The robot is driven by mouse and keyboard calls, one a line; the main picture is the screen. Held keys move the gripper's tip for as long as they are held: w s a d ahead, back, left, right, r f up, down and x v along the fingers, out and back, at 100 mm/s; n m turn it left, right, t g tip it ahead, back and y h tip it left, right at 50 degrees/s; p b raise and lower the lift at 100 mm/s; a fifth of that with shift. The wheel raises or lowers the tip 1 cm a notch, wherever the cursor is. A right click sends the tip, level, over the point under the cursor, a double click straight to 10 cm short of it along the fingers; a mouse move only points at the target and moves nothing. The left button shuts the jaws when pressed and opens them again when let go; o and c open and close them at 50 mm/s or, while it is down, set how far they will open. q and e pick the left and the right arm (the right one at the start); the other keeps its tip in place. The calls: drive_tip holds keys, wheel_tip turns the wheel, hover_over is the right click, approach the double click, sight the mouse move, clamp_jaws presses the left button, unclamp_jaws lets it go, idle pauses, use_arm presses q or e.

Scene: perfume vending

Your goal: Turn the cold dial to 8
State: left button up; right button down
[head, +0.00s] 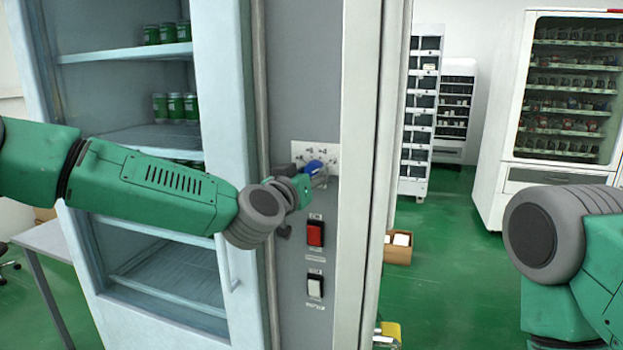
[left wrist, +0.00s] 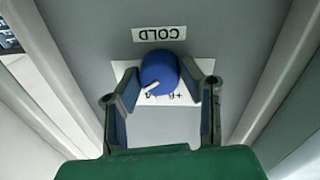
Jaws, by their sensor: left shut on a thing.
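The cold dial is a blue round knob (head: 314,167) on a white plate (head: 328,153) on the grey control panel of the fridge. In the left wrist view the blue knob (left wrist: 159,71) has a white pointer towards the lower left, and a COLD label (left wrist: 159,34) appears upside down above it. My left gripper (head: 312,175) is at the knob, and its fingers (left wrist: 161,92) stand on both sides of it, shut on it. The scale numbers are partly hidden and too small to read. Of my right arm (head: 560,240) only a part shows; its gripper is out of view.
Below the dial are a red switch (head: 315,233) and a white switch (head: 314,286). The fridge (head: 222,120) with green cans (head: 176,106) is at the left. Vending machines (head: 509,150) and a box (head: 398,250) stand behind. Green floor is open between them.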

use_arm(q)
drive_tip(key=shift+s+d+f+n+t+y+b, duration=0.1)
drive_tip(key=shift+f+n+t+y+b, duration=0.25)
drive_tip(key=shift+n+b, duration=2.95)
drive_tip(key=shift+w+d+n+t+y+b, duration=0.1)
drive_tip(key=shift+n+t+y+b, duration=0.3)
drive_tip(key=shift+n+b, duration=2.9)
drive_tip(key=shift+s+f+n+t+y+b, duration=0.15)
drive_tip(key=shift+n+y+b, duration=0.55)
drive_tip(key=shift+n, duration=5.1)
drive_tip(key=o, duration=1.1)
drive_tip(key=shift+c, duration=0.2)
drive_tip(key=shift+o, duration=0.4)
drive_tip(key=shift+a+r, duration=0.1)
drive_tip(key=shift+r, duration=0.05)
